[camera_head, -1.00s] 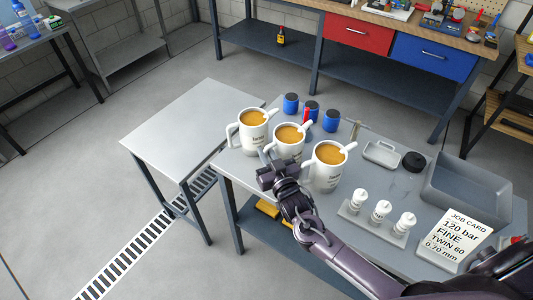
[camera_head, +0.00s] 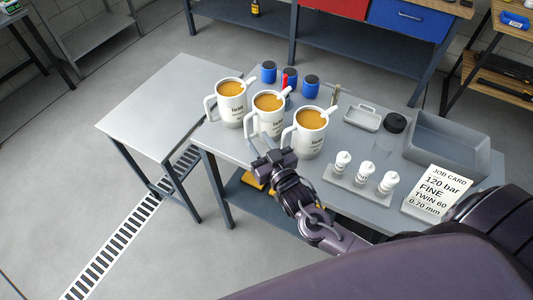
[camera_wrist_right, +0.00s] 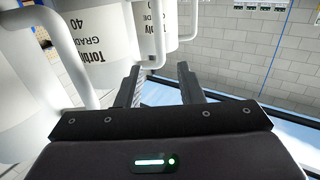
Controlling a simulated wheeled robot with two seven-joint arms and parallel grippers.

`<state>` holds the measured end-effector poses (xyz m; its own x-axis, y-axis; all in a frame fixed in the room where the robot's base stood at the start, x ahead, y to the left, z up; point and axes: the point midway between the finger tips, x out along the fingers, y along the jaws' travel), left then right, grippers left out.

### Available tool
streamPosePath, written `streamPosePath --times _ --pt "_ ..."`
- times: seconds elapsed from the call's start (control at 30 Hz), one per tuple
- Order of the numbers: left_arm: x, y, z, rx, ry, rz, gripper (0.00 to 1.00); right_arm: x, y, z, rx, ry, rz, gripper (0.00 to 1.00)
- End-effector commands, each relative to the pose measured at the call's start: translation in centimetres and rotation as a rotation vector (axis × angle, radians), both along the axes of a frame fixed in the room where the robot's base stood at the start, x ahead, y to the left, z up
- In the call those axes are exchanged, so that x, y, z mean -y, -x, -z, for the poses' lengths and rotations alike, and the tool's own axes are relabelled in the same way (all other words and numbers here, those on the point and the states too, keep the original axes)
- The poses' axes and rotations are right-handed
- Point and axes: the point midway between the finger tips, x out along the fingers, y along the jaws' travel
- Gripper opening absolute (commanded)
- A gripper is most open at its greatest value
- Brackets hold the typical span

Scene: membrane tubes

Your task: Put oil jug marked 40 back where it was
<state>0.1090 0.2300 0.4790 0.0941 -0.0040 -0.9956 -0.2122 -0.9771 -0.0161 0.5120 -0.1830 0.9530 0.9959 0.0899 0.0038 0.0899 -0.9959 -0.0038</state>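Three white jugs of amber oil stand upright in a row on the grey table: left (camera_head: 232,112), middle (camera_head: 270,124), right (camera_head: 309,143). Their grade numbers are too small to read in the head view. The right wrist view shows a jug marked 40 (camera_wrist_right: 95,32), its label upside down, left of the fingers; which of the three it is, I cannot tell for sure. My right gripper (camera_head: 268,152) is open and empty, low in front of the middle and right jugs. It also shows in the right wrist view (camera_wrist_right: 160,85). My left gripper is out of view.
White bottles on a rack (camera_head: 364,173), a job card (camera_head: 438,192), a small tray (camera_head: 362,118) and a grey bin (camera_head: 445,145) are to the right. The lower side table (camera_head: 165,105) at left is bare.

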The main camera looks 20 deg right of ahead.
Motion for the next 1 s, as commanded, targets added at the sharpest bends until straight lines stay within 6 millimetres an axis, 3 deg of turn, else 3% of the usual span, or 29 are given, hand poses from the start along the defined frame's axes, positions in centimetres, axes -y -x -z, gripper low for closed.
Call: streamPosePath --times 0.1,0.3,1.0 --pt "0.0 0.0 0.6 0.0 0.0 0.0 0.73 0.2 2.2 0.2 -0.002 0.001 0.0 0.34" --pt "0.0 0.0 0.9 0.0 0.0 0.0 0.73 0.4 3.9 0.0 0.0 0.002 0.0 0.34" --pt "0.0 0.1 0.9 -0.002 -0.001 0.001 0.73 0.4 4.1 0.0 -0.031 -0.003 0.008 0.34"
